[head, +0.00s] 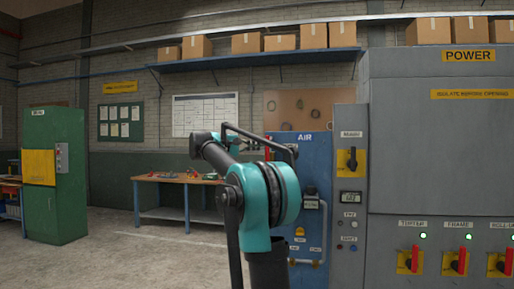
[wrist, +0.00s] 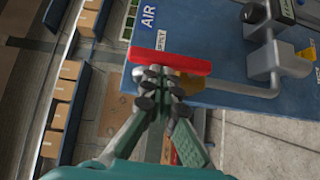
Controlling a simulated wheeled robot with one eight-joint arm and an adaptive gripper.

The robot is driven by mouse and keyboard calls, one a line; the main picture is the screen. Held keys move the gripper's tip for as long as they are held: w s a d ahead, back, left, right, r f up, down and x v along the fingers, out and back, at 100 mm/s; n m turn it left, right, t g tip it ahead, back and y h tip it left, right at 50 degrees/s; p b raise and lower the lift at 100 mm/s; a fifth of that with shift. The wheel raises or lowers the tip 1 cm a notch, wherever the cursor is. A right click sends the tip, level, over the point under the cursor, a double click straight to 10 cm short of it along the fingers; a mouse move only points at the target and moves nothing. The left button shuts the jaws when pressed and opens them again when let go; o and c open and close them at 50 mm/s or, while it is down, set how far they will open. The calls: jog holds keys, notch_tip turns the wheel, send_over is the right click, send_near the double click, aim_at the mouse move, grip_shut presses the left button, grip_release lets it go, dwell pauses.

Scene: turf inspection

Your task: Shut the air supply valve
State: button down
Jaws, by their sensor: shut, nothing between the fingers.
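The air supply valve's red lever (wrist: 170,61) shows in the wrist view on the blue AIR panel (wrist: 230,25), beside the printed word SUPPLY. The lever lies nearly parallel to the grey pipe (wrist: 240,88) that leaves the yellowish valve body (wrist: 190,85). My gripper (wrist: 160,72) is shut, with its fingertips together at the lever's lower edge in the picture. Nothing is between them, and I cannot tell whether they touch the lever.
A grey POWER cabinet (head: 440,140) with red switches stands right of the panel. A workbench (head: 178,184) with small items is behind to the left, and a green cabinet (head: 54,175) is farther left. Boxes (head: 282,42) sit on a high shelf. The floor at left is clear.

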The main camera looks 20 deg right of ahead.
jog(key=shift+s+d+r+m+y, duration=0.2)
jog(key=shift+m+y, duration=0.1)
jog(key=shift+y, duration=0.1)
jog(key=s+d+f+m+t+y, duration=0.1)
jog(key=s+d+m+t+y, duration=0.2)
jog(key=d+m+y, duration=0.4)
jog(key=s+y, duration=0.1)
jog(key=y, duration=0.2)
jog(key=shift+s+f+m+t+y, duration=0.3)
dwell(0.6)
jog(key=shift+f, duration=0.1)
dwell(0.4)
